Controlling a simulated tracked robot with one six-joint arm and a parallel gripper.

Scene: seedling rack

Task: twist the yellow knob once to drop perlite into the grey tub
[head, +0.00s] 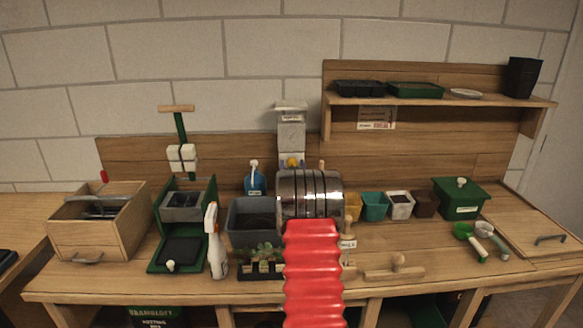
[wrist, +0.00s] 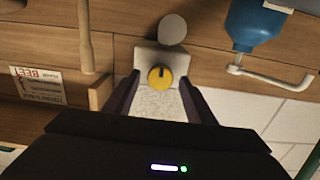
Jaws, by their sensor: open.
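The yellow knob (wrist: 160,78) is on the front of the pale dispenser in the wrist view, with a short dark mark on its face. White granules (wrist: 155,103) show beside it. My gripper (wrist: 158,82) is open, its two dark fingers on either side of the knob in the picture; I cannot tell whether they touch it. In the head view the dispenser (head: 291,135) stands against the back board, with the knob (head: 293,162) low on it. The grey tub (head: 240,238) sits left of my red arm, with dark contents. My gripper is not distinguishable there.
A blue bottle (head: 255,180) stands left of the dispenser and shows close by in the wrist view (wrist: 255,25). A white spray bottle (head: 217,250) and seedling tray (head: 262,271) are near the tub. Several small pots (head: 375,206) stand to the right.

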